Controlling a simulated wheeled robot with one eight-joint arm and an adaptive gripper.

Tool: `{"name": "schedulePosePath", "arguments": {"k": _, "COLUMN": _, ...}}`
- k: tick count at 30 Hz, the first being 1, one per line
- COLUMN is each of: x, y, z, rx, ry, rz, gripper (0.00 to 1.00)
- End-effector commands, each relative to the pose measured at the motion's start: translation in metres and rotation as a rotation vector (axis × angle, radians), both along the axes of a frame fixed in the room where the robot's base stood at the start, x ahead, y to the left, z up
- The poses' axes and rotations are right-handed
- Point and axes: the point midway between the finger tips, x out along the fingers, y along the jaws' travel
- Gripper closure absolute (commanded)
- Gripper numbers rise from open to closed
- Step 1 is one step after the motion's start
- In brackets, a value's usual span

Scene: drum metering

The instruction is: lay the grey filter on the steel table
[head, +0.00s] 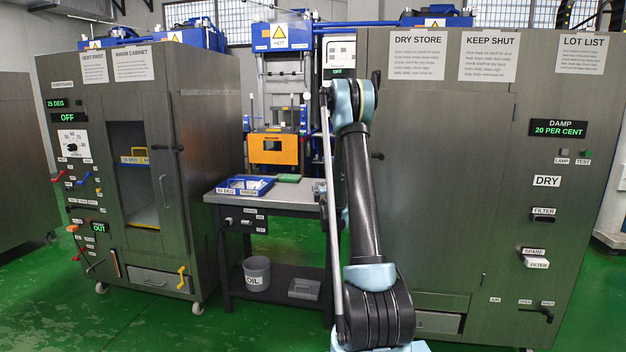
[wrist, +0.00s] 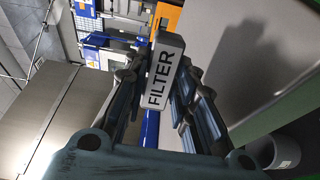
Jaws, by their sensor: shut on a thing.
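The grey filter (wrist: 163,70) is a slim block with a white FILTER label, seen in the wrist view. My gripper (wrist: 158,84) is shut on it, one finger on each side, and the block sticks out beyond the fingers. In the head view my arm hides most of the gripper and the filter cannot be made out. The steel table (head: 285,201) stands mid-picture in the head view, to the left of my arm, its right end hidden behind the arm. A broad pale surface with a dark shadow fills the wrist view's right; I cannot tell whether it is the table top.
A blue tray (head: 245,186) and a green pad (head: 288,178) lie toward the table's back; its front strip is bare. An OIL bucket (head: 257,272) stands on the lower shelf. The warm cabinet (head: 205,140) is at left, the dry store (head: 445,160) at right.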

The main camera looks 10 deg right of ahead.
Motion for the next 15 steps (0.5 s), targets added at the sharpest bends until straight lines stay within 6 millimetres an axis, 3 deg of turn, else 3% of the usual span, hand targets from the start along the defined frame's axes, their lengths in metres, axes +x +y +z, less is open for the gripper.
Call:
{"name": "schedulePosePath", "arguments": {"k": 9, "x": 0.051, "y": 0.019, "z": 0.04, "rx": 0.002, "ry": -0.025, "rz": 0.155, "gripper": 1.0}}
{"name": "schedulePosePath", "arguments": {"k": 15, "x": 0.067, "y": 0.025, "z": 0.05, "rx": 0.004, "ry": 0.0, "rz": 0.218, "gripper": 1.0}}
